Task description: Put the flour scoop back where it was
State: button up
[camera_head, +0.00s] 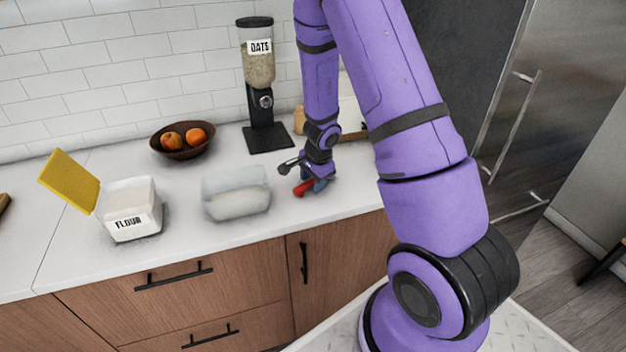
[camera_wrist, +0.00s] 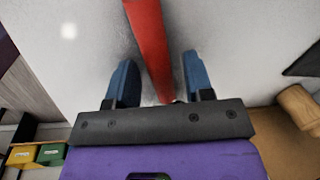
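A red scoop (camera_head: 303,188) lies on the white counter near its front edge; its long red handle also shows in the wrist view (camera_wrist: 147,40). My gripper (camera_head: 313,186) is low over the counter at the scoop. In the wrist view, its blue fingers (camera_wrist: 159,62) are apart, one on each side of the red handle, with gaps visible on both sides. The scoop's far end is out of the wrist view and partly hidden by my gripper in the head view. A white flour container (camera_head: 130,212) stands on the left with its yellow lid (camera_head: 69,180) raised.
A translucent whitish container (camera_head: 236,194) stands between the flour container and my gripper. Behind are a dark fruit bowl (camera_head: 184,146) and an oats dispenser (camera_head: 260,85). A wooden item (camera_wrist: 300,104) shows at the wrist view's right.

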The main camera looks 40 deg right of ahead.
jog(key=shift+r, duration=0.1)
notch_tip(320, 180, up, 12)
jog(key=s, duration=0.2)
jog(key=s+a+r+n+y, duration=0.1)
jog(key=s+a+r+n, duration=0.2)
jog(key=r, duration=0.2)
jog(key=s+a+r+n+t+y, duration=0.1)
jog(key=s+a+r+n, duration=0.15)
jog(key=r, duration=0.25)
jog(key=s+a+r+n+y, duration=0.1)
jog(key=s+a+r+n, duration=0.2)
jog(key=r, duration=0.3)
jog(key=s+a+r+n+t+h, duration=0.1)
jog(key=s+r+n, duration=0.3)
jog(key=s, duration=0.3)
jog(key=s+a+r+n+t+h, duration=0.1)
jog(key=s+r+n, duration=0.3)
jog(key=s, duration=0.4)
jog(key=shift+s+a+r+h, duration=0.3)
jog(key=shift+a+r+h, duration=0.3)
